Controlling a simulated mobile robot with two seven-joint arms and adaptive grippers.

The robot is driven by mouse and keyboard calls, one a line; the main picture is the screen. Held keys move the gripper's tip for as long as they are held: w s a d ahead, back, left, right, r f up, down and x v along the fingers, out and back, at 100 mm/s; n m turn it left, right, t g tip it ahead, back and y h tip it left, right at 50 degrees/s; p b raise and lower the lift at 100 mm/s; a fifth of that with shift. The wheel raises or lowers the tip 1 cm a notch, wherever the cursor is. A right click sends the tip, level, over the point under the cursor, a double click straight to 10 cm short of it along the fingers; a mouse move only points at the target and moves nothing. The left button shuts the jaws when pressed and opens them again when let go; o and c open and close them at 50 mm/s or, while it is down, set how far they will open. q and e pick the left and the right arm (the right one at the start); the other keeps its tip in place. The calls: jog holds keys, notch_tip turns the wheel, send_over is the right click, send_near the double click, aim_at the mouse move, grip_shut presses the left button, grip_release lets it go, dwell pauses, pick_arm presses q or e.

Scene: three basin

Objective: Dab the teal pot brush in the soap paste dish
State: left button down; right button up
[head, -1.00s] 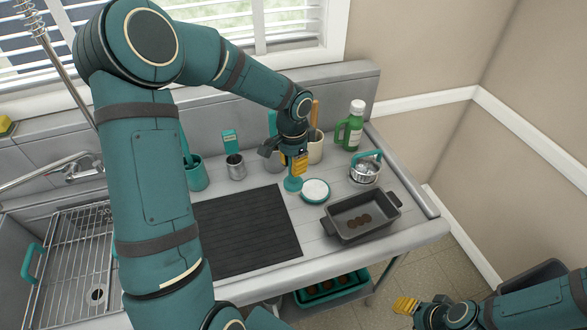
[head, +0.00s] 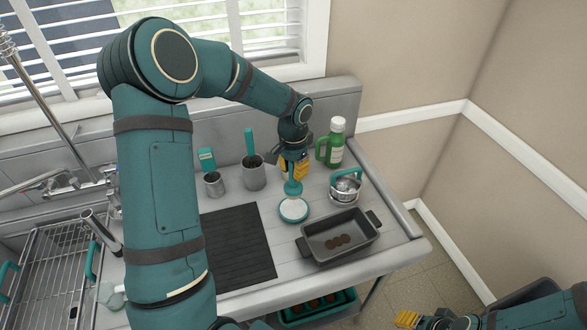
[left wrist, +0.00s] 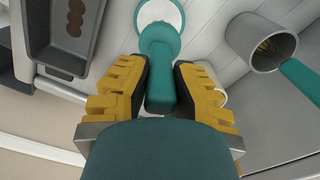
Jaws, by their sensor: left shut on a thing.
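My left gripper (head: 294,168) is shut on the teal pot brush (head: 292,187), which hangs with its round head down. In the left wrist view the brush handle (left wrist: 161,88) lies between the yellow fingers (left wrist: 160,95). The soap paste dish (head: 293,213), a round teal dish with white paste, stands on the counter just under the brush. The brush head overlaps the far part of the dish; I cannot tell whether the bristles touch the paste. The dish also shows in the left wrist view (left wrist: 161,8). My right gripper (head: 408,319) is low at the bottom right, its opening unclear.
A grey pan (head: 340,254) with brown spots sits right of the dish, near the front. A metal strainer pot (head: 345,190) and a green bottle (head: 334,145) stand to the right. Grey cups (head: 254,177) stand to the left. A dark ribbed mat (head: 236,245) lies left.

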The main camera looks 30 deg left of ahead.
aim_at(294, 186)
pick_arm(q)
jog(key=shift+f+b, duration=1.9)
jog(key=shift+f, duration=0.65)
jog(key=shift+f+b, duration=0.3)
jog(key=shift+f, duration=0.05)
jog(key=shift+f+b, duration=0.5)
jog(key=shift+f, duration=0.15)
jog(key=shift+r+p, duration=2.05)
jog(key=shift+r, duration=1)
